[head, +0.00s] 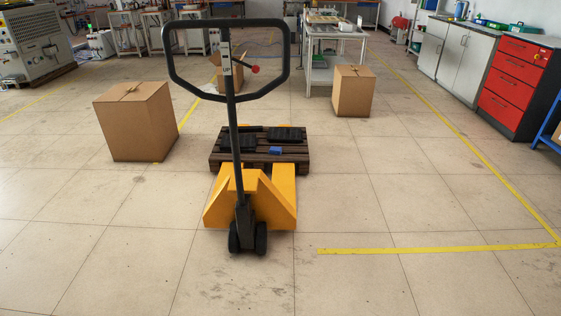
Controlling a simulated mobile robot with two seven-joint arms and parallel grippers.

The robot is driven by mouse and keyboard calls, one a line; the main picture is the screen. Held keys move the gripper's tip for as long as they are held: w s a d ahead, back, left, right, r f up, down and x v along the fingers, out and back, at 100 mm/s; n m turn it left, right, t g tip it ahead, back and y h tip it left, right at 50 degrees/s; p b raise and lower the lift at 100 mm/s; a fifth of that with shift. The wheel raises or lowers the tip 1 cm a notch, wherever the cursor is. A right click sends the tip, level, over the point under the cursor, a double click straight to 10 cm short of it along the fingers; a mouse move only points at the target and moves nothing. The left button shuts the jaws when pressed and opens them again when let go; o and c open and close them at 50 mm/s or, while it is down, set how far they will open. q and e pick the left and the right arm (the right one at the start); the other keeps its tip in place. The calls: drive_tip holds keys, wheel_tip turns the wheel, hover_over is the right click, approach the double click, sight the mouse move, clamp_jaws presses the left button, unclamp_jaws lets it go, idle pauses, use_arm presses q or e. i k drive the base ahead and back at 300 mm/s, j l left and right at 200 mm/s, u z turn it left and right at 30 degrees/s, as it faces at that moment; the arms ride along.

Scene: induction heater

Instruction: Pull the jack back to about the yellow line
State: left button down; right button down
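The yellow pallet jack (226,197) stands in the middle of the floor with its black handle (283,78) upright and facing me. A small red lever (255,69) sits inside the handle loop. Its forks reach toward a dark wooden pallet (219,163); how far under it they go is hidden. Black items and a blue item (276,151) lie on the pallet. The yellow line (440,249) runs across the floor at the right, about level with the jack's front wheels (248,237). Neither of my grippers shows in the head view.
A cardboard box (135,122) stands left of the pallet, another (354,92) at the right, and a third (229,77) behind the handle. A table (334,32) stands at the back. Red drawers (515,78) line the right side. The near floor is clear.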

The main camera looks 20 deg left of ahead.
sight(257, 238)
drive_tip(key=z, duration=1.5)
drive_tip(key=k+j+z, duration=0.1)
drive_tip(key=j+z, duration=0.3)
drive_tip(key=j, duration=0.35)
drive_tip(key=k+j, duration=0.1)
drive_tip(key=j, duration=0.45)
drive_tip(key=k+j, duration=0.1)
drive_tip(key=j, duration=1.05)
drive_tip(key=k+j, duration=0.15)
drive_tip(key=j, duration=0.4)
drive_tip(key=k+j, duration=0.1)
drive_tip(key=j, duration=0.5)
drive_tip(key=k+j, duration=0.1)
drive_tip(key=j, duration=1)
drive_tip(key=k, duration=0.05)
